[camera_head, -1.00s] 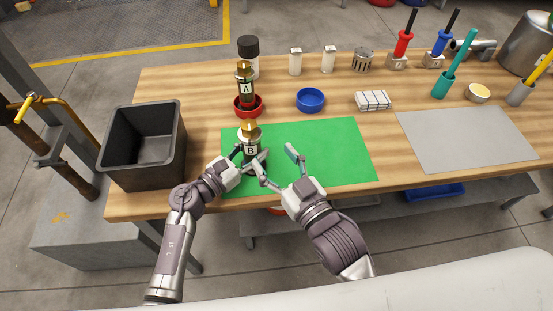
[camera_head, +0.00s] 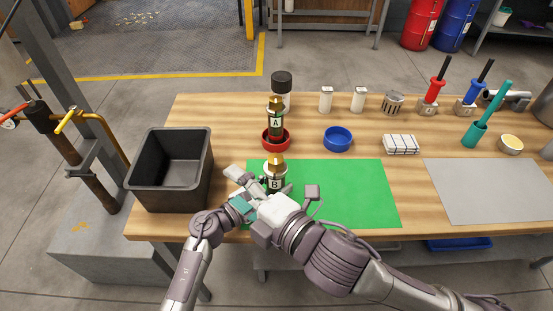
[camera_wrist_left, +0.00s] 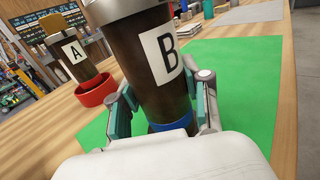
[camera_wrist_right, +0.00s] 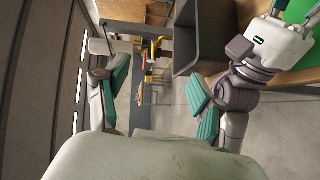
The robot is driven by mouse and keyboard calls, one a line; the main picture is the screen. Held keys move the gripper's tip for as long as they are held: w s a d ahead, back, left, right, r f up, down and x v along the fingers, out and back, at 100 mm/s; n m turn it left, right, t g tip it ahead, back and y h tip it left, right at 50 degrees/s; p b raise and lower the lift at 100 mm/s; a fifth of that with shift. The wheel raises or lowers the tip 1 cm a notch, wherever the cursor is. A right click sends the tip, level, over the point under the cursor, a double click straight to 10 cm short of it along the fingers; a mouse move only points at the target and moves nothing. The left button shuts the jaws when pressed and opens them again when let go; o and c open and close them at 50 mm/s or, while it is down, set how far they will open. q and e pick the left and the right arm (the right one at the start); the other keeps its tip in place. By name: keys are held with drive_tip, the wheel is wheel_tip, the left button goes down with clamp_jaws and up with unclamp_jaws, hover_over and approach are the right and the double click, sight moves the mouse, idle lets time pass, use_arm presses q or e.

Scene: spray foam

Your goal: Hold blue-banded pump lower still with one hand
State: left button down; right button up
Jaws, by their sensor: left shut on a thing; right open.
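The blue-banded pump lower (camera_head: 275,182) is a dark upright cylinder with a white B label and a brass-coloured top, on the green mat. Its blue band (camera_wrist_left: 172,125) shows low down in the left wrist view. My left gripper (camera_wrist_left: 160,110) is shut on it, a finger on either side, low on its body. In the head view my right arm hides much of that grip. My right gripper (camera_head: 238,192) is open and empty just left of the pump lower, its fingers apart towards the bin. Its fingers (camera_wrist_right: 158,97) show wide apart in the right wrist view.
A similar part labelled A (camera_head: 275,122) stands in a red ring (camera_head: 265,141) behind. A blue dish (camera_head: 337,140) is right of it. A black bin (camera_head: 165,190) stands left. The green mat (camera_head: 365,190) is clear at right; the grey mat (camera_head: 485,190) is empty.

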drive_tip(key=d+f+n+h, duration=0.2)
drive_tip(key=d+n+h, duration=0.15)
drive_tip(key=n, duration=0.55)
drive_tip(key=n+t+h, duration=0.1)
drive_tip(key=n+h, duration=0.2)
drive_tip(key=n, duration=0.3)
approach(277, 161)
drive_tip(key=x, duration=1.1)
